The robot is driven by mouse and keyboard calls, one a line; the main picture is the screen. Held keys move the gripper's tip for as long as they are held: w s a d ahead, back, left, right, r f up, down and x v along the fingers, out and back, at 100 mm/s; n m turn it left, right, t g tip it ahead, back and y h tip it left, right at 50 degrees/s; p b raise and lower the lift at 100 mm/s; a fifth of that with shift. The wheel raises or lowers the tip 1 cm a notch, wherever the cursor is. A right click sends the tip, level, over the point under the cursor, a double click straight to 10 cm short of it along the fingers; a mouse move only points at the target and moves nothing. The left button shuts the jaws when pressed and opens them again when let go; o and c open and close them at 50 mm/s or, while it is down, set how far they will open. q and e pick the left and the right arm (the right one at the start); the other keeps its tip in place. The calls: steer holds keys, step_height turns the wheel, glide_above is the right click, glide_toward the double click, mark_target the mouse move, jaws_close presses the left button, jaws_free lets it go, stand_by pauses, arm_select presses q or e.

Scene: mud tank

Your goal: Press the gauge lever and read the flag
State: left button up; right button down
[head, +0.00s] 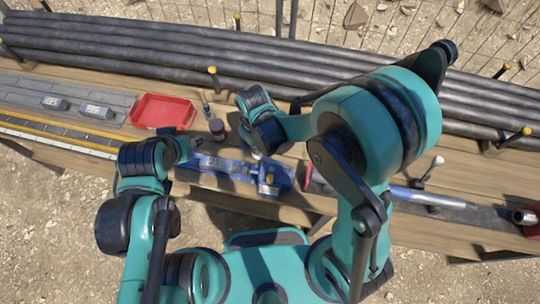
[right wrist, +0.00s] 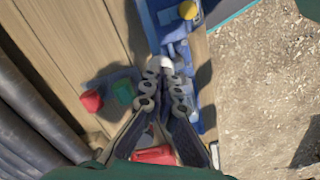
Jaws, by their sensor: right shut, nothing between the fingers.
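The blue gauge device (head: 222,164) lies on the wooden bench, with a yellow knob (head: 269,179) at its right end. In the right wrist view the blue body (right wrist: 172,28) and yellow knob (right wrist: 188,10) are at the top. My right gripper (right wrist: 165,70) is shut and empty, its tips at the device's edge beside a small pale rounded end; I cannot tell whether they touch. Left of the fingers are a green square patch (right wrist: 122,92) and a red knob (right wrist: 91,100); I cannot tell whether the green is the flag. My left gripper (head: 190,149) is near the device's left end, its jaws too small to judge.
Black pipes (head: 150,48) run along the bench's back. A blue and silver tool (head: 428,197) lies at the right. Bare gravel (head: 40,215) is in front.

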step_height(320, 180, up, 6)
steer(key=p, duration=0.4)
steer(key=shift+r, duration=0.25)
stand_by(0.3)
steer(key=s+d+m+t+b, duration=0.2)
steer(key=d+m+t+b, duration=0.1)
steer(key=d+b, duration=0.5)
steer(key=s+d+m+t+b, duration=0.3)
steer(key=d+m+t+b, duration=0.1)
steer(key=d+b, duration=0.4)
steer(key=shift+d+f+m, duration=0.45)
steer(key=shift+d+m, duration=0.25)
steer(key=shift+d, duration=0.2)
